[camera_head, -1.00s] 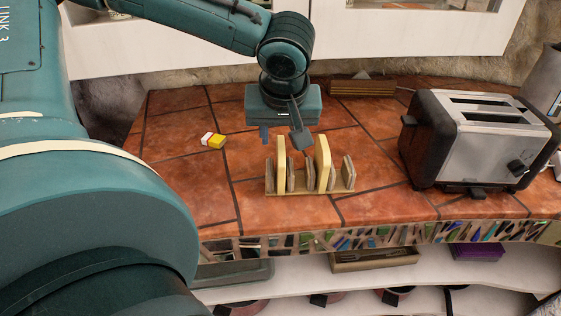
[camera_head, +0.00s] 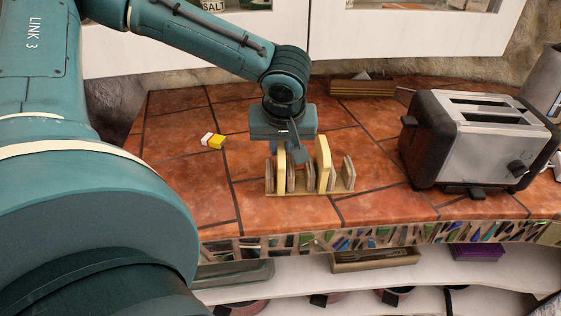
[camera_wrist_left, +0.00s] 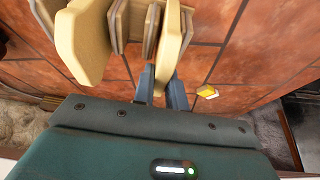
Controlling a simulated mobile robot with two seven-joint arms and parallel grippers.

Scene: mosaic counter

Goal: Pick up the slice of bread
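A wooden rack (camera_head: 310,192) stands on the tiled counter and holds two upright, pale yellow bread slices. One slice (camera_head: 281,172) is near the rack's left end, and the other slice (camera_head: 323,162) is right of its middle. My left gripper (camera_head: 284,152) points down at the top of the left-hand slice. In the left wrist view, that slice (camera_wrist_left: 168,45) reaches between the two open fingers (camera_wrist_left: 161,88), with a gap visible beside it. The other slice (camera_wrist_left: 82,40) is outside the fingers, to the left. My right gripper is not in view.
A toaster (camera_head: 480,145) stands on the right of the counter. A small yellow and white item (camera_head: 213,141) lies left of the rack. A wooden block (camera_head: 361,88) is at the back.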

